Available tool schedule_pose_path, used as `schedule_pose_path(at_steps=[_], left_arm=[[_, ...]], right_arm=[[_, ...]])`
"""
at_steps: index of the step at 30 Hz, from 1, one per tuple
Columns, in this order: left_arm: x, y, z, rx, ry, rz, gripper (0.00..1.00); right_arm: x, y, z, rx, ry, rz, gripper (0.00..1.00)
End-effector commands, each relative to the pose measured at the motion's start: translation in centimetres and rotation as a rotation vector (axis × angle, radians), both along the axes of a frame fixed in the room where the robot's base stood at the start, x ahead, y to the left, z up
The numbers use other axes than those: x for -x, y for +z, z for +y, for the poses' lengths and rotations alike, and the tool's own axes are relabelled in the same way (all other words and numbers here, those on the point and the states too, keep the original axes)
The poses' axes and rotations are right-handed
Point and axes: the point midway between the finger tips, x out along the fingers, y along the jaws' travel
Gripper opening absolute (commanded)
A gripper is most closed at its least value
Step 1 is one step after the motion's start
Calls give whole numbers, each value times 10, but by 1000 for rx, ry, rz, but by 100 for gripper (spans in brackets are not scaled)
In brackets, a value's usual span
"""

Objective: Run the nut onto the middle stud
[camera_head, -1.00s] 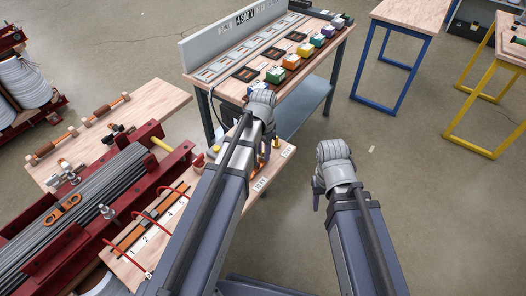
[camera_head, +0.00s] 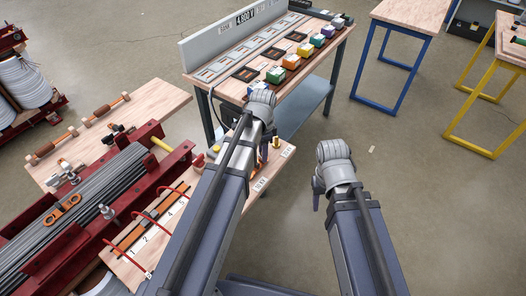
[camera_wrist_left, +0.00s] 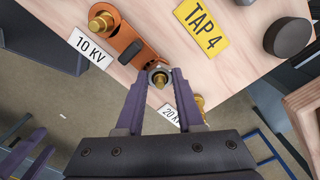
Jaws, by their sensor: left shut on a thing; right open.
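In the left wrist view a grey hex nut (camera_wrist_left: 157,73) sits around the brass middle stud (camera_wrist_left: 160,82), at the end of an orange link (camera_wrist_left: 127,42). The link's other end is at a brass stud (camera_wrist_left: 102,21) by the 10 KV label. A further brass stud (camera_wrist_left: 199,102) by the 20 KV label is partly hidden by a finger. My left gripper (camera_wrist_left: 161,76) is shut on the nut, with its purple fingers on either side. How far the nut is threaded cannot be told. My right gripper (camera_head: 318,196) is open and empty, away from the board.
A yellow TAP 4 label (camera_wrist_left: 201,27) and a dark round knob (camera_wrist_left: 288,37) are on the wooden board. The red-framed core (camera_head: 110,185) stands left of my left arm. A bench with coloured blocks (camera_head: 290,61) is behind. Floor right of my right arm is clear.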

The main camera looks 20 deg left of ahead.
Motion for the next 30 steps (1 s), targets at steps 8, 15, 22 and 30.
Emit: schedule_pose_path(at_steps=[8,15,22,30], left_arm=[[0,0,0,0,-207,0,0],[0,0,0,0,-394,0,0],[0,0,0,0,-401,0,0],[0,0,0,0,-620,0,0]], right_arm=[[0,0,0,0,0,0,50],[0,0,0,0,0,0,50],[0,0,0,0,0,0,50],[0,0,0,0,0,0,50]])
